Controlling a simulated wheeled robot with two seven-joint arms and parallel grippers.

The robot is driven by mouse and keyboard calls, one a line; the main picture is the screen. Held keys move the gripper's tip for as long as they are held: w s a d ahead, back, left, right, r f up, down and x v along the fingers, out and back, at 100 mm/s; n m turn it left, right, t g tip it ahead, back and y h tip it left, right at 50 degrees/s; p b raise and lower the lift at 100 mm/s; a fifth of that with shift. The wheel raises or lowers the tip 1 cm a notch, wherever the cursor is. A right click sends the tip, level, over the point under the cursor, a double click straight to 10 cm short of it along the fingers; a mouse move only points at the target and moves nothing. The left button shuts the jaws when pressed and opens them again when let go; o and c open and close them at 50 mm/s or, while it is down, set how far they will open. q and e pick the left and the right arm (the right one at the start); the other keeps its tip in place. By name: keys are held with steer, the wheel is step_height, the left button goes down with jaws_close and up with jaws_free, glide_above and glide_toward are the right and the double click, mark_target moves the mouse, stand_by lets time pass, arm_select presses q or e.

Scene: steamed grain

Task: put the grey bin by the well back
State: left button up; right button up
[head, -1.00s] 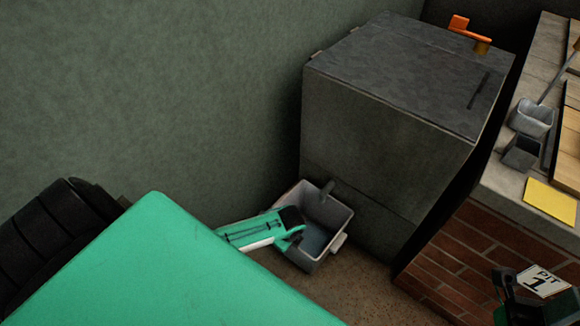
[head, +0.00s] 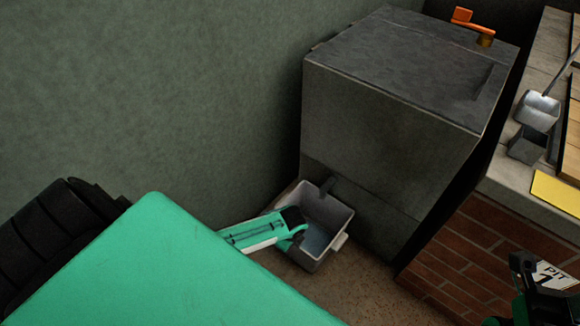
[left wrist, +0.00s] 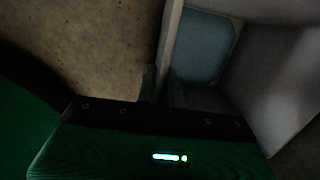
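The grey bin (head: 341,216) is an open box at the foot of a dark grey cabinet, on the brown floor, under a short spout (head: 328,186). A bluish surface shows inside it. My left gripper (head: 298,234) is at the bin's near left rim. In the left wrist view its two fingers (left wrist: 162,88) stand close on either side of the bin's wall (left wrist: 170,45), and it looks shut on it. My right gripper (head: 530,285) is at the bottom right, partly cut off, before the brick wall; its fingers cannot be made out clearly.
The dark cabinet (head: 390,120) has an orange handle (head: 473,20) on top. A green wall is close on the left. Little floor shows.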

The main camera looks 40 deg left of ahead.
arm_select(q)
steer(key=shift+o, duration=1.4)
steer(key=shift+r, duration=0.15)
